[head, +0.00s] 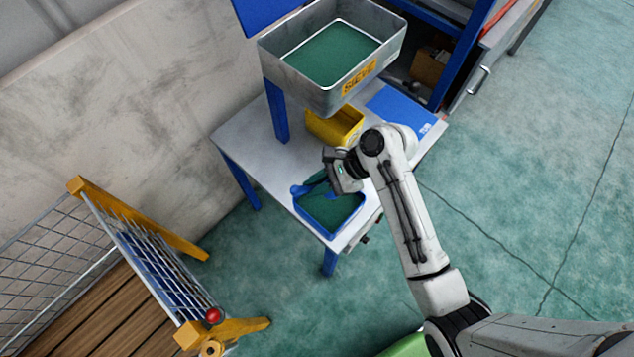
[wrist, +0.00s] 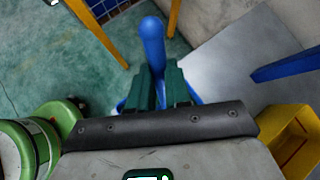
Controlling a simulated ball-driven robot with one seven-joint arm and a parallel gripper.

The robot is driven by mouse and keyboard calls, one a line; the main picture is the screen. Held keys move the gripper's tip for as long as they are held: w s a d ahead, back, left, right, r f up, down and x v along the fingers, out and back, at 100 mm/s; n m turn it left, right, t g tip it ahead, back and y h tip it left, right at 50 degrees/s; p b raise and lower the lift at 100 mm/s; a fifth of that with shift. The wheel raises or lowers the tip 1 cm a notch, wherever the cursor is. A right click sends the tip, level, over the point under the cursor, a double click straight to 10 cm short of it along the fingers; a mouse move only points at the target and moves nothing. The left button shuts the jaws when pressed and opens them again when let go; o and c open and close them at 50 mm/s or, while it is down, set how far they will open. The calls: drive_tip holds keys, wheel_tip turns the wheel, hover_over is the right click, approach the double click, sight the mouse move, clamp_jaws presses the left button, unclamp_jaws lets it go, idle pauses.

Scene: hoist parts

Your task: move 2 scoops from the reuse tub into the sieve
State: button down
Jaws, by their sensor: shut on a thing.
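The sieve (head: 372,77) is a grey metal box with a yellow label and a green floor, standing above the table. A blue-rimmed tub (head: 331,233) with a dark green inside lies at the table's front corner; I cannot read a label on it. My gripper (head: 322,181) is low over the tub's back edge. In the wrist view my gripper (wrist: 158,88) has its dark green fingers shut on a blue scoop handle (wrist: 153,42). The handle's end (head: 299,190) shows left of my gripper in the head view. The scoop's bowl and its load are hidden.
A yellow bin (head: 345,122) stands on the table (head: 255,145) below the sieve. A blue panel (head: 398,108) lies on the table's right part. Blue posts rise beside the sieve. A yellow-framed mesh fence (head: 150,240) stands at lower left. The floor at right is clear.

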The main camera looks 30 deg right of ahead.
sight(325, 196)
wheel_tip(325, 196, down, 10)
drive_tip(key=b, duration=0.4)
drive_tip(key=shift+r, duration=0.25)
drive_tip(key=shift+d+f, duration=0.25)
drive_tip(key=shift+d, duration=0.1)
drive_tip(key=shift+r, duration=0.1)
idle(0.5)
wheel_tip(325, 196, up, 5)
drive_tip(key=p, duration=0.4)
drive_tip(key=shift+r, duration=2.05)
